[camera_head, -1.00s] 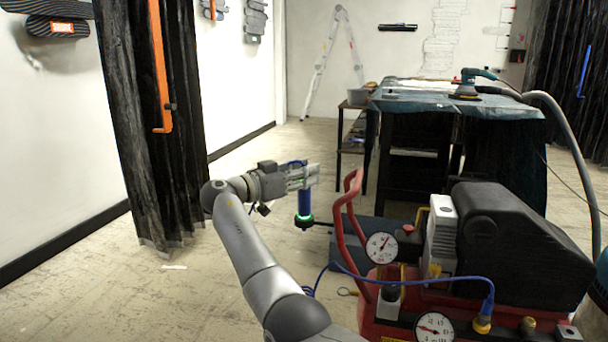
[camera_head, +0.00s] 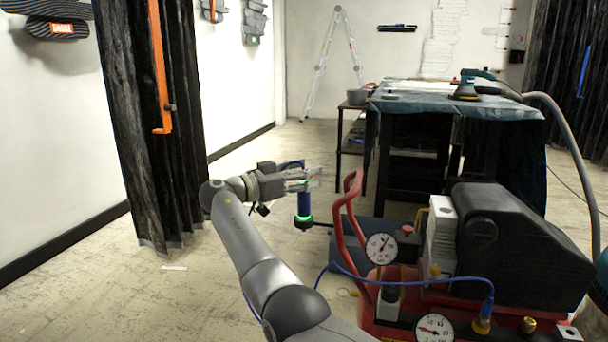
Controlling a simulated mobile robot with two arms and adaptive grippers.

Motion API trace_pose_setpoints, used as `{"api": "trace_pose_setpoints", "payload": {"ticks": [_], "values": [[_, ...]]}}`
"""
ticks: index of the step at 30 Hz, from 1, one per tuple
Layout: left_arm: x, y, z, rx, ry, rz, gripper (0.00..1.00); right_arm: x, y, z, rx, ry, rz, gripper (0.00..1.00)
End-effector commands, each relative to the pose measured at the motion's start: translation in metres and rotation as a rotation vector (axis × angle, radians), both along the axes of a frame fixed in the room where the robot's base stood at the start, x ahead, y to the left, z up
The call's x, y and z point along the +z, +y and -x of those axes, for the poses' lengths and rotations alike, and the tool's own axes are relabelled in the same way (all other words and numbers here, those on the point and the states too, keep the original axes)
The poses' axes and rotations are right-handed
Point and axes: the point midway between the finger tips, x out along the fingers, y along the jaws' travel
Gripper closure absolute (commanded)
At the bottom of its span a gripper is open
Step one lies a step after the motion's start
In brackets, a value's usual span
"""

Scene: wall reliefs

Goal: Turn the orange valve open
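No orange valve can be clearly made out. A red compressor (camera_head: 383,316) at lower right carries gauges, a small red knob (camera_head: 408,230) and brass fittings (camera_head: 482,324).
The compressor's red handle (camera_head: 345,215) stands just right of my gripper. A blue hose (camera_head: 420,280) crosses its front. A cloth-covered table (camera_head: 425,105) and a stepladder (camera_head: 324,65) stand behind. A dark curtain (camera_head: 140,130) with a long orange bar (camera_head: 155,65) hangs left.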

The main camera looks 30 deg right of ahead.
Motion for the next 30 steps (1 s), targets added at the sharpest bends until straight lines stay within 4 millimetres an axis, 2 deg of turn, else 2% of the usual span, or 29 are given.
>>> {"api": "trace_pose_setpoints", "payload": {"ticks": [7,10,24,30], "values": [[0.001,0.001,0.001,0.002,-0.003,0.0,0.4,0.0,0.002,0.0,0.001,-0.001,0.0,0.47],[0.001,0.001,0.0,0.002,-0.002,0.001,0.4,0.001,0.01,-0.001,0.004,-0.001,0.001,0.47],[0.0,0.0,0.0,0.001,-0.001,0.0,0.4,0.001,0.101,0.003,0.003,0.001,0.0,0.47],[0.0,0.0,0.0,0.0,0.0,0.0,0.4,0.0,0.118,0.004,0.001,0.0,0.001,0.47]]}}
